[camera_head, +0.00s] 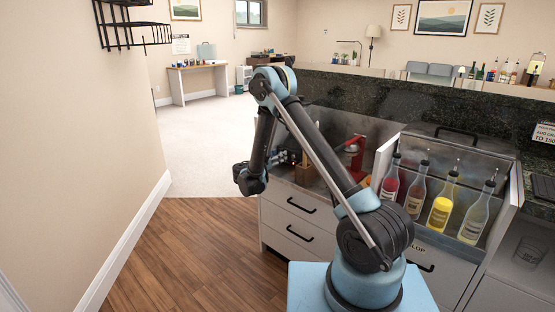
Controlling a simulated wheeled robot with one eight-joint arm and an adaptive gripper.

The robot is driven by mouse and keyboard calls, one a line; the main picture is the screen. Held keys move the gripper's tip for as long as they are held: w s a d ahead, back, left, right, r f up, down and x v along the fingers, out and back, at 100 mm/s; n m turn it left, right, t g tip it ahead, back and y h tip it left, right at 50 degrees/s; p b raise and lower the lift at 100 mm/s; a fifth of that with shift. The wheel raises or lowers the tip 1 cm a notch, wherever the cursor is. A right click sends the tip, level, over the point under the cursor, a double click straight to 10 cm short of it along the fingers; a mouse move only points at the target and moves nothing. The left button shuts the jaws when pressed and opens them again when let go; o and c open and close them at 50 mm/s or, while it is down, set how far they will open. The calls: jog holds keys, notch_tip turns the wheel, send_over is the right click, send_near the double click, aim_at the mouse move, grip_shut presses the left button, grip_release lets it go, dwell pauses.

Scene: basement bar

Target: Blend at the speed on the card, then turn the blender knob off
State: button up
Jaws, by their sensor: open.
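I see no clear blender or blender knob in the head view. A white card or sign (543,133) is cut off by the right edge; part of its print seems to read "TO 150", and I cannot tell whether it gives a blender speed. My arm rises from its blue base and folds down to the left. My gripper (288,157) is small and dark, open, beside the left end of the bar counter. It appears to hold nothing.
Several pour-spout bottles (440,205) stand in a bin at the right. A red device (355,152) and a wooden block (304,172) sit on the counter, partly behind my arm. Drawers (290,215) lie below. The wooden floor (185,255) at left is clear beside the wall.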

jog(key=c, duration=1.1)
jog(key=shift+a, duration=0.1)
jog(key=shift+n, duration=0.4)
jog(key=n, duration=0.2)
jog(key=shift+n, duration=0.4)
jog(key=n, duration=0.3)
jog(key=shift+n, duration=0.3)
jog(key=n, duration=0.6)
jog(key=shift+a+n, duration=0.1)
jog(key=shift+n, duration=0.2)
